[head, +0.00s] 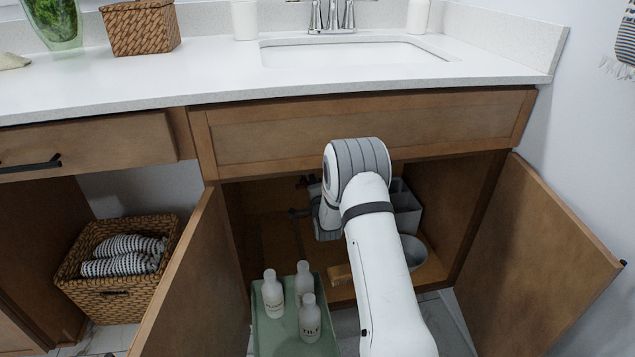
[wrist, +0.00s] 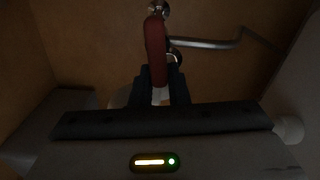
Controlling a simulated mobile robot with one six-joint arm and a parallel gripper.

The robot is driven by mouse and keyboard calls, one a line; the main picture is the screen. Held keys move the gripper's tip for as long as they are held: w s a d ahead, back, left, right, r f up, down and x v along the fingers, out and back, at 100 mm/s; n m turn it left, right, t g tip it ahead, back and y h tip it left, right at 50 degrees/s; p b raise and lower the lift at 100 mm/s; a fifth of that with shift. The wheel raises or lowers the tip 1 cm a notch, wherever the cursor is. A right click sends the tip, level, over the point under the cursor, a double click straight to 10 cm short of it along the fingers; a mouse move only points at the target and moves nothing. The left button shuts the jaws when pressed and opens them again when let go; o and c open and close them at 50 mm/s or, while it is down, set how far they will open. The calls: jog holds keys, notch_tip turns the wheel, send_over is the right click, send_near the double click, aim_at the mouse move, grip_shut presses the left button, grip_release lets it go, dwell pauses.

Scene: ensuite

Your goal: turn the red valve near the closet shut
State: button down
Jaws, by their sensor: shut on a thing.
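The red valve handle (wrist: 155,45) shows in the wrist view as a long bar pointing away from me, with a metal fitting at its far end. My gripper (wrist: 161,78) is shut on the near end of the red handle, one dark finger on each side. A metal pipe (wrist: 205,43) runs to the right beside the handle.
Both cabinet doors (head: 190,285) and (head: 540,260) stand open on either side of my arm. A green tray (head: 265,335) with several white bottles (head: 272,293) stands in front. A grey bin (head: 405,208), a grey bucket (head: 413,250) and a brush (head: 341,275) are inside.

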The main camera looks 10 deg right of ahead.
jog(key=shift+a+f+m, duration=0.25)
jog(key=shift+f+m, duration=0.2)
jog(key=shift+m, duration=0.45)
jog(key=c, duration=1.4)
grip_release()
jog(key=shift+d+r, duration=0.1)
jog(key=s+p, duration=0.3)
jog(key=s, duration=0.4)
jog(key=shift+s, duration=0.4)
